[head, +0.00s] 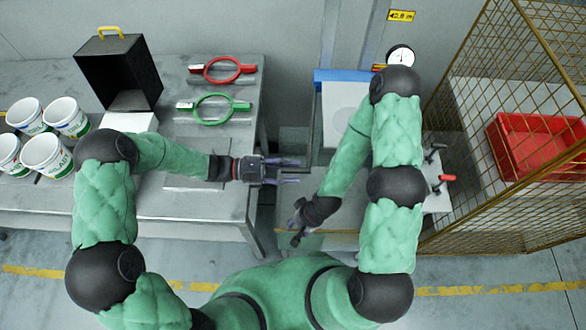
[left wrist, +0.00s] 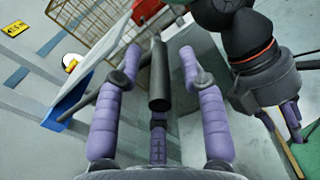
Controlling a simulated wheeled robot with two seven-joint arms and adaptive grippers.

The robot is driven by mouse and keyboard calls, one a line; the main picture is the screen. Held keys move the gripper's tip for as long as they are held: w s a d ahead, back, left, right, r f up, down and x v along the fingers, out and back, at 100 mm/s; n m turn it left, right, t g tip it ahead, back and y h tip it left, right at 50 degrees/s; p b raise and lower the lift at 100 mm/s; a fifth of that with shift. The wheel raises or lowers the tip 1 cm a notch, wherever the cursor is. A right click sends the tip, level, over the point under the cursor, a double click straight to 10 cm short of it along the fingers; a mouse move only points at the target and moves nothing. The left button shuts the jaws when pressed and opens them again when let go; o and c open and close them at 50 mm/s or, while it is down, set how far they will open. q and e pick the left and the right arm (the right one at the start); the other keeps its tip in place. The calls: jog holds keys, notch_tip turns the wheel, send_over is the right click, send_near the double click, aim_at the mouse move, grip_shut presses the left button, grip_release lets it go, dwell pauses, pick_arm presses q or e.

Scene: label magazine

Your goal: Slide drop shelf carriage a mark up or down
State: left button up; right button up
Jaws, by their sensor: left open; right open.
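A stand with a pale grey plate (head: 340,105) and a blue edge (head: 345,75) is at upper centre in the head view. The blue edge also shows at left in the left wrist view (left wrist: 72,92). I cannot tell which part is the drop shelf carriage; my right arm covers part of the stand. My left gripper (head: 300,172) is open and points right, left of my right forearm. In the left wrist view its purple fingers (left wrist: 158,75) are spread, with a dark cylinder between them. My right gripper (head: 297,225) is open, lower and nearer me.
A black-handled lever (head: 435,152) and a red-handled lever (head: 447,178) are right of my right arm. A wire cage (head: 470,95) stands beyond, with a red bin (head: 535,145). The left bench (head: 215,205) holds two ringed tools, a black box and several white tubs.

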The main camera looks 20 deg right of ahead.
pick_arm(q)
jog(key=shift+s+d, duration=0.1)
jog(key=shift+d, duration=0.3)
grip_shut()
notch_tip(320, 180, up, 20)
jog(key=p, duration=1.3)
jog(key=shift+f, duration=0.1)
grip_release()
